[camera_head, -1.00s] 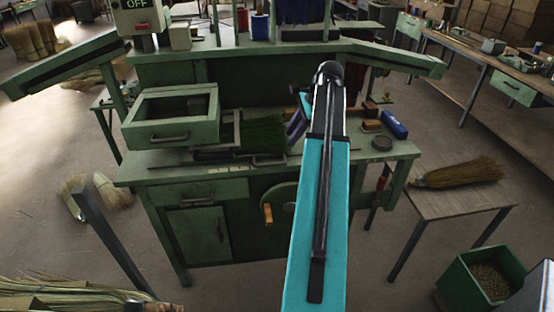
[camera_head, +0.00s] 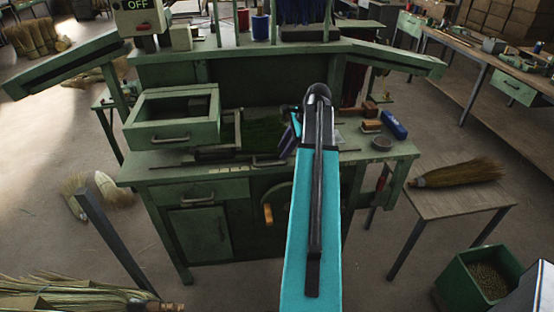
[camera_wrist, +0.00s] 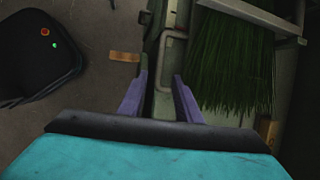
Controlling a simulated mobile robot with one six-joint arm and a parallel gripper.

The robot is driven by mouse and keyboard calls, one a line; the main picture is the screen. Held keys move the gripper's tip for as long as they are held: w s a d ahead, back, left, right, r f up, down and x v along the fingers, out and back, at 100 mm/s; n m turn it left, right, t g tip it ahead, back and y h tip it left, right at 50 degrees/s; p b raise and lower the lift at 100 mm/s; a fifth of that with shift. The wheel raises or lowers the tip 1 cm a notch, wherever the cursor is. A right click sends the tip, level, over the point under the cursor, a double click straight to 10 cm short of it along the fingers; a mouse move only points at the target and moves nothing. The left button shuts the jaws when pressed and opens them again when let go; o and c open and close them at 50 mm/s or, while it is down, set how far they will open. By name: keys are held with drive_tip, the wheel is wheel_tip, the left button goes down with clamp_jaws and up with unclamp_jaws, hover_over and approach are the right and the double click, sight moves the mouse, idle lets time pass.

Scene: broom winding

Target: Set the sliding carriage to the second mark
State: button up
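A metal U-shaped handle (camera_head: 270,161) stands at the front edge of the green workbench (camera_head: 160,172). It also shows in the wrist view (camera_wrist: 168,62), just beyond my fingertips and roughly in line with the gap between them. It looks like the carriage's handle, but I cannot tell for certain. A dark rail with a block (camera_head: 215,154) runs along the bench front to its left. My gripper (camera_wrist: 161,78) has two purple fingers, spread apart with nothing visibly held. In the head view my teal arm hides part of the bench.
Green bristles (camera_wrist: 235,60) lie close beside the handle. An open green drawer box (camera_head: 172,120) stands at the bench's left. A wooden crank handle (camera_head: 268,213) sticks out below the handle. A blue roll (camera_head: 394,125) and a dark round tin (camera_head: 382,143) sit at the right.

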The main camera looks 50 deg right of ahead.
sight(278, 164)
drive_tip(key=shift+p+x, duration=0.7)
drive_tip(key=shift+x, duration=2.6)
clamp_jaws()
